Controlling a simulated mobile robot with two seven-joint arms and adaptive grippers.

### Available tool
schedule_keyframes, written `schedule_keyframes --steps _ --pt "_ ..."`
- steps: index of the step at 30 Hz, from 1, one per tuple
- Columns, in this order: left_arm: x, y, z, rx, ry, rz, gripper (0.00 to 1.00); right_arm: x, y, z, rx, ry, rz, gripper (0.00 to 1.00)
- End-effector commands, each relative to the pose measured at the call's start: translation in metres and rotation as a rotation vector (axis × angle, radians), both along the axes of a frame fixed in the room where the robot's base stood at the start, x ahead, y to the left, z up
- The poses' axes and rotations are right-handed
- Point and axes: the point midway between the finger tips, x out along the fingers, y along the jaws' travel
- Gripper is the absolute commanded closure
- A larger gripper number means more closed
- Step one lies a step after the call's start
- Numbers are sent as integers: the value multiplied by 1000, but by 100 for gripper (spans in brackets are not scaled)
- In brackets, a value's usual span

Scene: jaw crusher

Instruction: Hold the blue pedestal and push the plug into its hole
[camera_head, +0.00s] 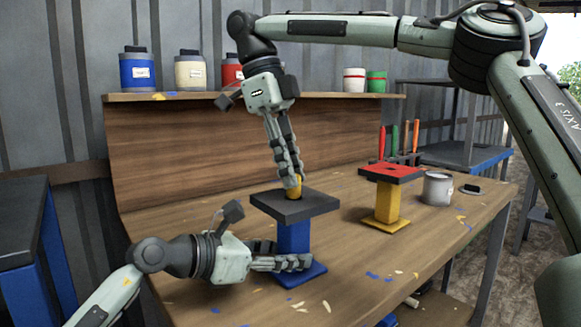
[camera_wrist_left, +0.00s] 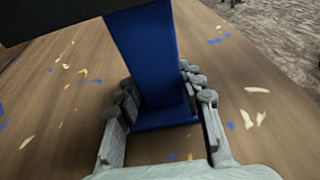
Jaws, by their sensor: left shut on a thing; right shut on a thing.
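The blue pedestal (camera_head: 294,239) stands upright on the wooden workbench, with a dark square top plate (camera_head: 310,209) and a blue base. My left gripper (camera_head: 292,262) is shut around the lower part of its column; the left wrist view shows its fingers on both sides of the blue column (camera_wrist_left: 148,60). My right gripper (camera_head: 291,178) points down from above, shut on a yellow plug (camera_head: 293,187) at the top plate. The plug's lower end meets the plate at its far middle part. The hole is hidden, so I cannot tell how deep the plug sits.
A yellow pedestal (camera_head: 387,203) with a dark and red top stands to the right. Behind it are a grey can (camera_head: 437,189) and upright tools with red and green handles (camera_head: 394,140). Paint containers (camera_head: 137,70) line the back shelf. Paint chips (camera_head: 372,275) lie scattered on the bench (camera_head: 220,210).

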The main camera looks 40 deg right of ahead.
Motion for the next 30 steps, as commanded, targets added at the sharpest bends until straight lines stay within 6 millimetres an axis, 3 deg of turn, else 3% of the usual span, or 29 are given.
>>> schedule_keyframes --steps 30 --pt "0 0 -1 3 0 0 78 0 0 -9 0 0 0 93"
